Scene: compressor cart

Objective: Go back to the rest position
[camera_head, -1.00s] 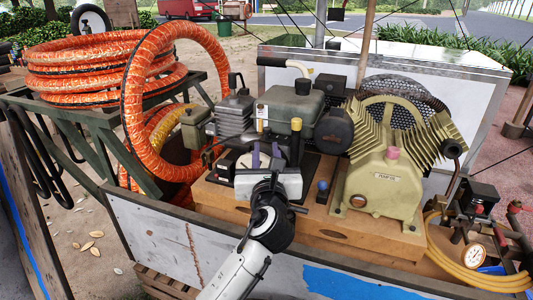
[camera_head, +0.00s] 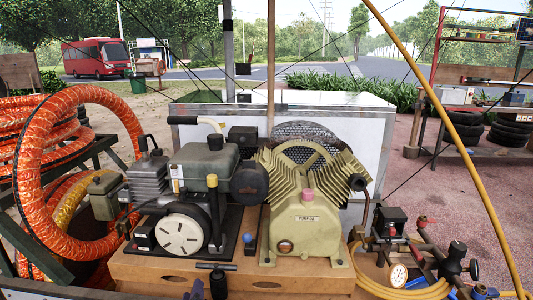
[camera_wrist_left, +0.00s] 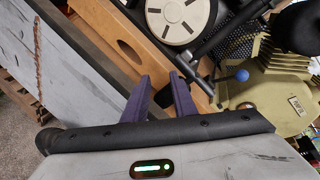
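The compressor cart fills the middle of the head view, with an engine (camera_head: 208,165) and a beige compressor pump (camera_head: 305,220) on a wooden base (camera_head: 150,270). My left gripper (camera_head: 195,290) only just shows at the bottom edge of the head view, as purple fingertips in front of the base. In the left wrist view its two purple fingers (camera_wrist_left: 160,80) stand apart with nothing held between them. Beyond them are the wooden base, the engine's white round cover (camera_wrist_left: 178,18) and a blue knob (camera_wrist_left: 242,75). My right gripper is in neither view.
An orange hose coil (camera_head: 45,150) stands at the left. A gauge (camera_head: 398,275) and valves with a yellow hose sit at the right. A tyre rack (camera_head: 480,115) stands farther back.

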